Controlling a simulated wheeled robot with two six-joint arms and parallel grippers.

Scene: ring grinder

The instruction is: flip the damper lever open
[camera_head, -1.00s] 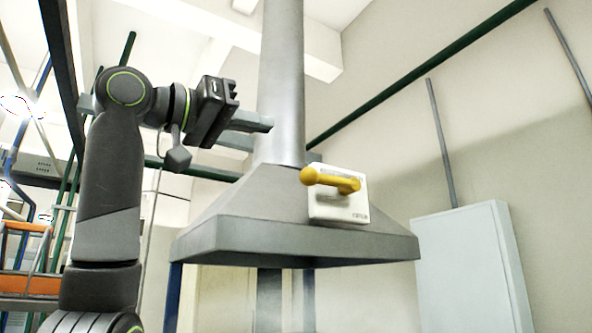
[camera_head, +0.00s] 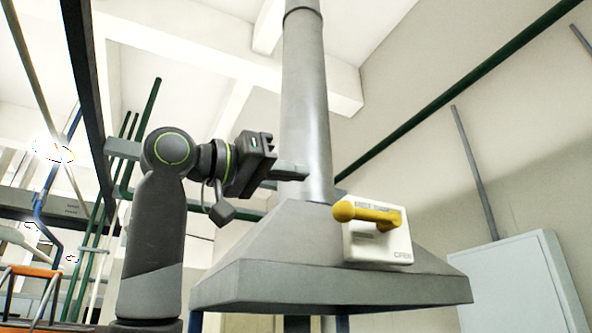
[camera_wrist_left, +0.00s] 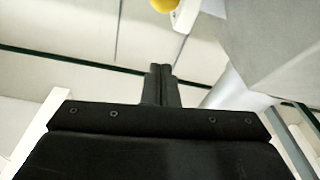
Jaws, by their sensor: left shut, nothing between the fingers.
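The damper lever (camera_head: 372,214) is a yellow handle with a round knob at its left end. It lies roughly level across a white plate (camera_head: 380,247) on the sloping face of a grey hood (camera_head: 290,235). My left gripper (camera_head: 268,145) is shut and empty, up and to the left of the lever and clear of it. In the left wrist view my closed dark fingers (camera_wrist_left: 160,82) point up the picture. The yellow knob (camera_wrist_left: 164,5) is cut off by the top edge there. My right gripper is in neither view.
A round grey duct (camera_head: 306,100) rises from the hood. A pale cabinet (camera_head: 520,280) stands at the right. An orange rail (camera_head: 35,272) is at the lower left. The space before the lever looks clear.

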